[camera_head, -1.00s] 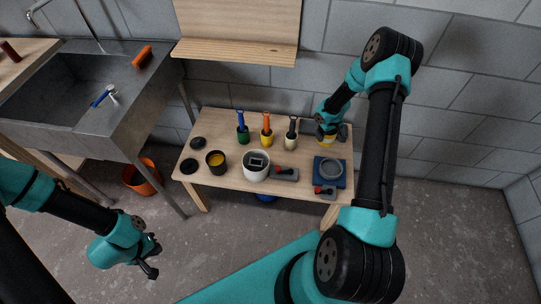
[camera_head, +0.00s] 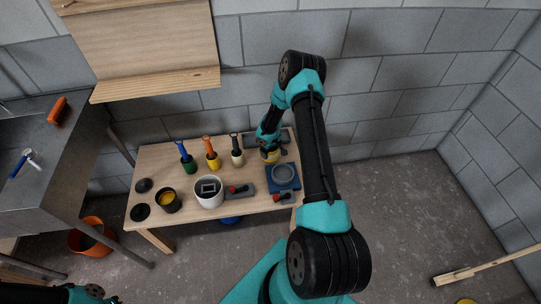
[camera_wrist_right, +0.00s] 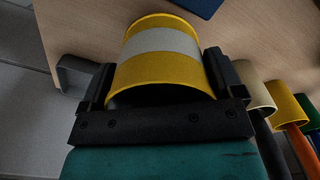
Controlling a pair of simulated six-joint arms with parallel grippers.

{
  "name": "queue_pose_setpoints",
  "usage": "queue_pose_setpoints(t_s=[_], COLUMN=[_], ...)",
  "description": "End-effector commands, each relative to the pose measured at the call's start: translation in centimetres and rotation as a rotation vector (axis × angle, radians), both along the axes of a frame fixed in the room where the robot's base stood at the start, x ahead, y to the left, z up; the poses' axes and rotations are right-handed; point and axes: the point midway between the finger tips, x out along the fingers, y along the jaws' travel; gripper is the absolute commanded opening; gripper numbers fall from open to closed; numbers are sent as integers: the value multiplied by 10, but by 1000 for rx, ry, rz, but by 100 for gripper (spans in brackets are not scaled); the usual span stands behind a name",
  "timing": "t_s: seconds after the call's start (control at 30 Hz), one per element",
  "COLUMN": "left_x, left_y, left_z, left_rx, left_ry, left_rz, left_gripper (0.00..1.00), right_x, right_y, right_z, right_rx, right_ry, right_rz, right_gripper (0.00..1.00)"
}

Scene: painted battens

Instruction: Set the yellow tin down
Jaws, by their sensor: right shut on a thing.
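The yellow tin (camera_head: 270,156) is at the back right of the wooden table (camera_head: 150,171), behind a blue square (camera_head: 272,184) that has a grey ring on it. My right gripper (camera_head: 269,148) is around the tin. In the right wrist view the tin (camera_wrist_right: 160,72) is yellow with a pale band and sits between the two black fingers of my right gripper (camera_wrist_right: 158,82), which are shut on it. I cannot tell whether its base touches the tabletop. Only a bit of my left arm shows at the bottom left of the head view; its gripper is out of frame.
Green (camera_head: 188,167), yellow (camera_head: 213,164) and cream (camera_head: 237,159) cups with upright handles stand left of the tin.

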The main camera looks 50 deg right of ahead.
Motion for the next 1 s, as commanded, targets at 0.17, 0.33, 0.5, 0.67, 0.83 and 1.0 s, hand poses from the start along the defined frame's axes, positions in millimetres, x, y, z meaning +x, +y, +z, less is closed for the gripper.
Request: queue_pose_setpoints(t_s=[0.17,0.33,0.5,0.67,0.83,1.0], left_x=[0,0,0,0,0,0], left_y=[0,0,0,0,0,0], left_z=[0,0,0,0,0,0], left_rx=[0,0,0,0,0,0], left_ry=[0,0,0,0,0,0], left_rz=[0,0,0,0,0,0], left_gripper=[0,0,0,0,0,0], right_x=[0,0,0,0,0,0], right_y=[0,0,0,0,0,0], right_z=[-1,-18,-36,-37,-38,-42], right_rx=[0,1,1,0,0,0], right_ry=[0,1,0,-1,-1,0], right_rz=[0,0,-1,-1,0,0], right_gripper=[48,48,48,48,48,48])
